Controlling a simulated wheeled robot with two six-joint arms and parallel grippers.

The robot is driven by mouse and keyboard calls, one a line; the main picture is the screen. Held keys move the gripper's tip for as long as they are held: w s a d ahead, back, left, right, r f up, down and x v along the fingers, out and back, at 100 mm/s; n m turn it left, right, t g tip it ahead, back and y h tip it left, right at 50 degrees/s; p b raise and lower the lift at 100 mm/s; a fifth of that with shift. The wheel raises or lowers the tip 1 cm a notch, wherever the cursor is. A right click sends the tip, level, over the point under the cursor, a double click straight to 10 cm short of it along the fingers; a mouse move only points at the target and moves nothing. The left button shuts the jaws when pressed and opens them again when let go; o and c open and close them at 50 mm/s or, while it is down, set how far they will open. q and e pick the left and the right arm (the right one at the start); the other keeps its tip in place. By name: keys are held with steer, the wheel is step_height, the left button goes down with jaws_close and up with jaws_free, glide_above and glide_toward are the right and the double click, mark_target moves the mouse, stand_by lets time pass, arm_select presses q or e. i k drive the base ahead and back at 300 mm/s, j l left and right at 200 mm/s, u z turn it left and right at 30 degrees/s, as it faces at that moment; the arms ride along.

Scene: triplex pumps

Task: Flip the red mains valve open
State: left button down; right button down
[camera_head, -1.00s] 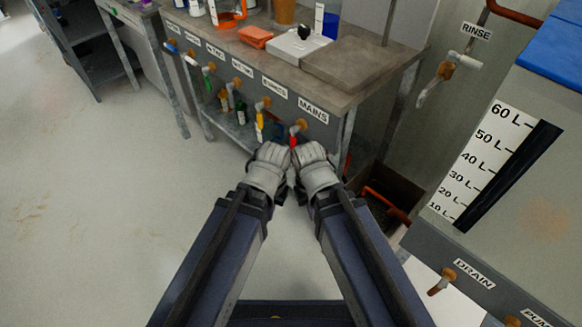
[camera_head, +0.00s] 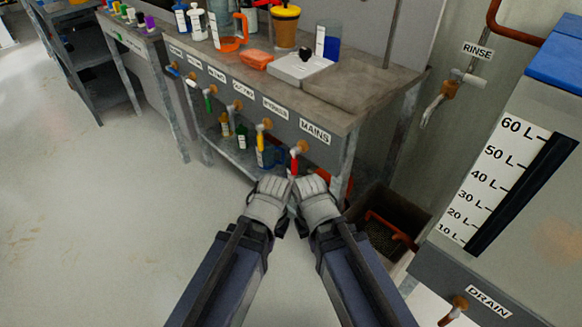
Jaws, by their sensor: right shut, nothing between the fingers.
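The red mains valve (camera_head: 294,162) hangs with its red handle pointing down from a brass fitting, below the MAINS label (camera_head: 315,132) on the front of the bench. My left gripper (camera_head: 285,181) and my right gripper (camera_head: 297,181) are side by side just below and in front of the handle. The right gripper is shut and empty. Whether either gripper touches the handle cannot be told.
Several other coloured valves, such as the yellow one (camera_head: 261,136), line the bench front to the left. A tank with a litre scale (camera_head: 490,180) stands at the right, with a dark bin (camera_head: 375,225) beside the bench. The floor at the left is clear.

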mark_target(294, 166)
steer(key=i+j+z, duration=0.2)
steer(key=j, duration=0.9)
steer(key=j+z, duration=0.15)
steer(key=j, duration=0.9)
